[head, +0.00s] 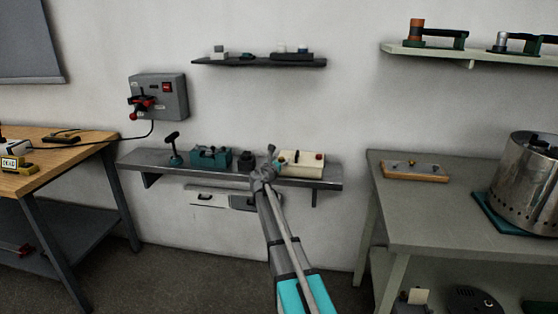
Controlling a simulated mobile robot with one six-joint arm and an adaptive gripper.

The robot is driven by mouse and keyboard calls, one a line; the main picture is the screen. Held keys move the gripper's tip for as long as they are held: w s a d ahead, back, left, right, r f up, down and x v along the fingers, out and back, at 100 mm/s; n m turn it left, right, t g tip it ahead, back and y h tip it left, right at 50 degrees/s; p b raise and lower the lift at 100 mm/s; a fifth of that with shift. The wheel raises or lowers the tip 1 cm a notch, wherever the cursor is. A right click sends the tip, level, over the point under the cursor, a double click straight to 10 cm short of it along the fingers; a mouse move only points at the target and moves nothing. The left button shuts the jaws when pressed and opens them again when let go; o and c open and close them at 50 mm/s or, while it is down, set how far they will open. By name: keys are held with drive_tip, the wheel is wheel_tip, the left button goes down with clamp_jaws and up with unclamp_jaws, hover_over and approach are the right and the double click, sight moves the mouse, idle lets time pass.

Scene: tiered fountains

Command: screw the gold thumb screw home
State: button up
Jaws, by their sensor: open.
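A wooden board with a pale top plate (415,175) lies near the far left corner of the grey-green table at right. Small knobs stand on it, and one at its left looks gold (395,163). It may be the gold thumb screw, but it is too small to tell how far in it sits. My gripper (270,158) is at the wall shelf in the middle, well left of this board. It is open, in front of or beside a cream box, and seen from behind. My arm hides part of the shelf, and no hold on anything shows.
The grey wall shelf (330,179) carries teal fixtures (210,157), a dark block (245,160) and the cream box (305,165). A large metal cylinder (530,175) stands on the right table (440,220). A wooden bench (70,155) is at left. Floor shows between them.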

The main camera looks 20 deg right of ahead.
drive_tip(key=shift+w+d, duration=0.45)
drive_tip(key=shift+d, duration=0.05)
